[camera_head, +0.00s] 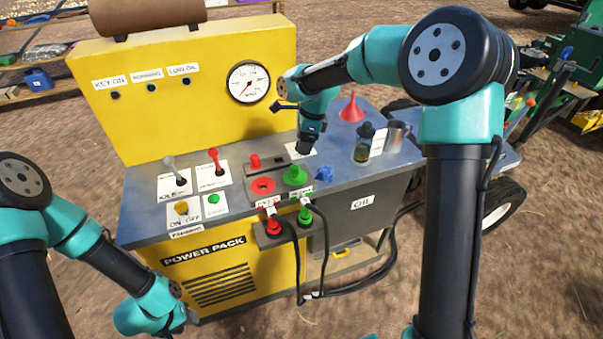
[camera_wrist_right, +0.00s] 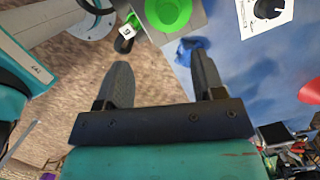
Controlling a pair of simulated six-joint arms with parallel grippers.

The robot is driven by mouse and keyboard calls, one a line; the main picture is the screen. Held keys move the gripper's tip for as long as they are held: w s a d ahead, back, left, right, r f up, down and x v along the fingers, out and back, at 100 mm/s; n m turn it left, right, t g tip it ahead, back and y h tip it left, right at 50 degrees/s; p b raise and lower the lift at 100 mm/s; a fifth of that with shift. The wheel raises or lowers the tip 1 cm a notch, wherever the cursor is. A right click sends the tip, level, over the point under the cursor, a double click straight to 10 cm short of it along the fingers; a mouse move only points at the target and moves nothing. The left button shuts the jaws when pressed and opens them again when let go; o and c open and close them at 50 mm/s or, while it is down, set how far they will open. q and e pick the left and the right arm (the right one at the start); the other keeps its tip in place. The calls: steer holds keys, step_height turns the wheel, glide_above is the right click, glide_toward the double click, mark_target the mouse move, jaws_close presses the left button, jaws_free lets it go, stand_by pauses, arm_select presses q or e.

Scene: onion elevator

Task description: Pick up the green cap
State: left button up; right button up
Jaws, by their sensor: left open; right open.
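The green cap (camera_head: 295,175) sits on the grey top of the power pack, right of a flat red disc (camera_head: 262,185). It also shows at the top edge of the right wrist view (camera_wrist_right: 168,11), partly cut off. My right gripper (camera_head: 306,150) points down just above and behind the cap in the head view. In the right wrist view its two fingers (camera_wrist_right: 163,78) are apart with nothing between them, and the cap lies beyond their tips. My left gripper (camera_head: 168,328) is low at the bottom left, in front of the power pack; its fingers barely show.
A crumpled blue rag (camera_head: 324,173) lies right of the cap. A red funnel (camera_head: 352,108), a dark bottle (camera_head: 363,143) and a metal cup (camera_head: 397,138) stand further right. Levers (camera_head: 178,172) rise at left. Plugs with black hoses (camera_head: 304,215) sit at the front edge.

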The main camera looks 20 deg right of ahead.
step_height(320, 180, up, 4)
steer(key=h, duration=0.1)
glide_above(295, 166)
steer(key=d, duration=0.2)
steer(key=shift+s+a+r+m, duration=0.1)
steer(key=shift+s+a+m, duration=0.15)
steer(key=shift+s+m, duration=0.15)
steer(key=f, duration=0.4)
steer(key=a+f, duration=0.1)
steer(key=f, duration=0.7)
steer(key=shift+w+a+f, duration=0.1)
steer(key=shift+w+a, duration=0.05)
steer(key=shift+w, duration=0.1)
steer(key=shift+w+a+f, duration=0.1)
steer(key=shift+a+f, duration=0.05)
steer(key=shift+f, duration=1.15)
steer(key=shift+a+f, duration=0.1)
steer(key=shift+f, duration=1.2)
steer(key=c, duration=0.8)
steer(key=shift+c, duration=0.2)
